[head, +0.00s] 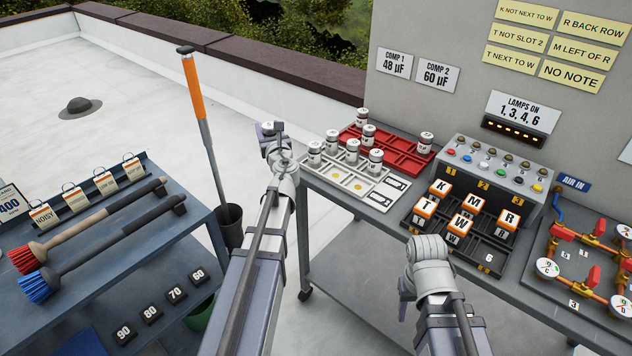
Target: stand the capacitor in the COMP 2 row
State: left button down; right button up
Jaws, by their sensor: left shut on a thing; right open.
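White-capped capacitors stand in the pale tray (319,178). Its back row holds several, including a capacitor (375,161) at the right; its front row holds a capacitor (314,154) at the left and shows bare yellow spots. The labels at the row ends are too small to read surely. My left gripper (274,130) is up beyond the left end of that table, apart from the tray. It is shut on what appears to be a capacitor, mostly hidden by the wrist. My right gripper (406,288) is low before the table, open and partly hidden by its arm.
A red tray (398,152) with several capacitors lies behind the pale tray. Signs give COMP 1 (394,63) 48 µF and COMP 2 (437,74) 60 µF. Lettered relays (462,222) and an air manifold (595,250) stand right. An orange-handled tool (194,90) stands left.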

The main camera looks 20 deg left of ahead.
pick_arm(q)
jog(key=shift+d+h, duration=0.15)
jog(key=shift+h, duration=0.15)
jog(key=w+d+m+t+h, duration=0.1)
jog(key=w+d+m+h, duration=0.1)
jog(key=d, duration=0.1)
jog(key=w+d+m+t+h, duration=0.1)
jog(key=w+d+m+h, duration=0.1)
jog(key=d+h, duration=0.1)
jog(key=w+d+m+t+h, duration=0.1)
jog(key=w+d+h, duration=0.1)
jog(key=d, duration=0.2)
jog(key=shift+w+d+m+t+h, duration=0.15)
jog(key=shift+d+m+t+h, duration=0.15)
jog(key=shift+d+m+t, duration=0.1)
jog(key=w+d+m+h, duration=0.1)
jog(key=d+m+h, duration=0.3)
jog(key=d+h, duration=0.4)
jog(key=y+b, duration=0.1)
jog(key=b, duration=0.9)
send_over(340, 170)
notch_tip(340, 170, down, 10)
jog(key=shift+f, duration=0.1)
jog(key=shift+r, duration=0.2)
jog(key=shift+f, duration=0.1)
jog(key=shift+c, duration=1.3)
grip_release()
